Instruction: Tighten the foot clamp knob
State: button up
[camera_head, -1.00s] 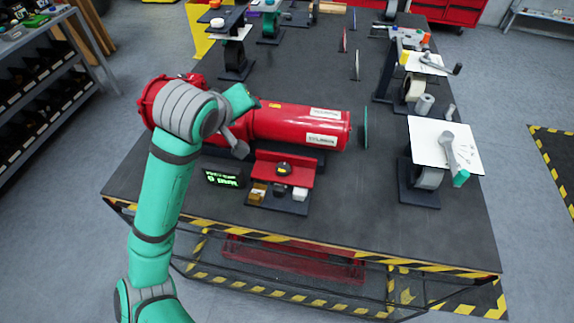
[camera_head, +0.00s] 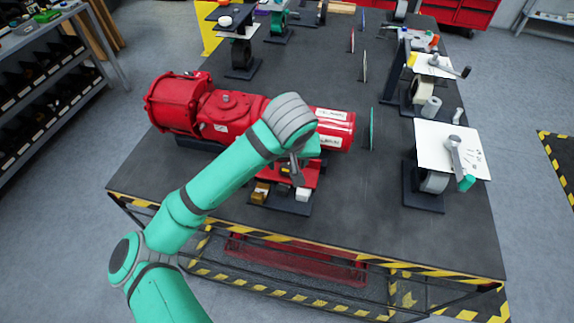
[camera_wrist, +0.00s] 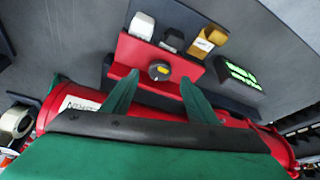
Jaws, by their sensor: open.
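The knob (camera_wrist: 159,70) is black and round with a yellow mark on top. In the wrist view it sits on the red bracket (camera_wrist: 128,48), between and just beyond my fingertips. My gripper (camera_wrist: 160,78) is open, its two green fingers spread apart with nothing between them. In the head view my gripper hangs over the red bracket (camera_head: 306,178), in front of the red actuator. My wrist and gripper hide most of the knob there.
The red actuator cylinder (camera_head: 335,130) lies behind the bracket. A white panel with a crank (camera_head: 432,140) stands at right. The table's front right is clear.

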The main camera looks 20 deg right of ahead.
aim_at(287, 168)
jog(key=shift+x, duration=2.05)
jog(key=c, duration=1.1)
jog(key=shift+o, duration=0.2)
